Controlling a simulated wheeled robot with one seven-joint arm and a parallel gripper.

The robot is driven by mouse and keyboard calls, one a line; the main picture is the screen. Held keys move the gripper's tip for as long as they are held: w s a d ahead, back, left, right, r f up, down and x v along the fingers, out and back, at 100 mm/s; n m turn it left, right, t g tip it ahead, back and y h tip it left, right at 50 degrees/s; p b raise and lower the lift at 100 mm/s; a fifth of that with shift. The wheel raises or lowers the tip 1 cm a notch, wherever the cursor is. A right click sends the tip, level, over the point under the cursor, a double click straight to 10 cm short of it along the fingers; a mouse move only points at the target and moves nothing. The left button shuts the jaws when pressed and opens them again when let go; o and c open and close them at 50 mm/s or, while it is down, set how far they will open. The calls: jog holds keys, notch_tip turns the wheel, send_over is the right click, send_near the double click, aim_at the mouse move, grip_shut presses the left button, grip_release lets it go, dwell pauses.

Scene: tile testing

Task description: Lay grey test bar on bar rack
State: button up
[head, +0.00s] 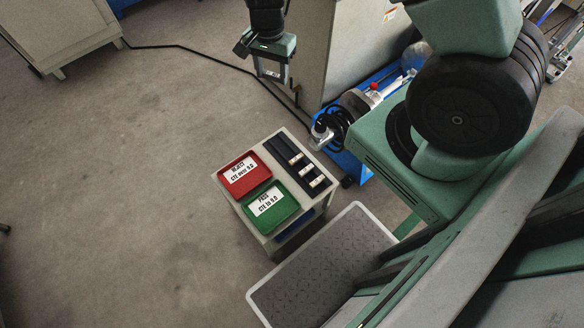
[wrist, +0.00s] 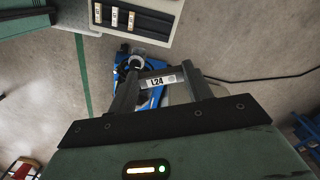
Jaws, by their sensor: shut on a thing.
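In the wrist view my gripper (wrist: 160,78) is shut on the grey test bar (wrist: 148,83), whose white label reads L24. The bar sits crosswise between the two fingers. The black bar rack (head: 280,149) lies on the right part of the cart top, with several small pale labels on its lower right half. In the wrist view the rack (wrist: 155,23) shows at the top, ahead of the fingers. Whether bars lie under those labels is hard to tell.
A red REJECT tray (head: 260,178) and a green PASS tray (head: 288,212) sit beside the rack on the cart (head: 232,196). A blue machine (head: 350,168) stands right of the cart. A grey cabinet (head: 345,40) stands behind. A black cable (head: 185,46) crosses the floor.

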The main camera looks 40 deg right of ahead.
notch_tip(320, 180, down, 11)
jog(key=m+b, duration=0.8)
jog(key=m, duration=0.3)
jog(key=m+b, duration=0.7)
jog(key=m, duration=0.5)
send_over(280, 146)
jog(key=w, duration=0.2)
notch_tip(280, 146, down, 9)
notch_tip(280, 146, down, 9)
jog(key=b, duration=0.5)
jog(key=shift+f, duration=0.15)
jog(key=shift+f, duration=0.15)
jog(key=o, duration=1)
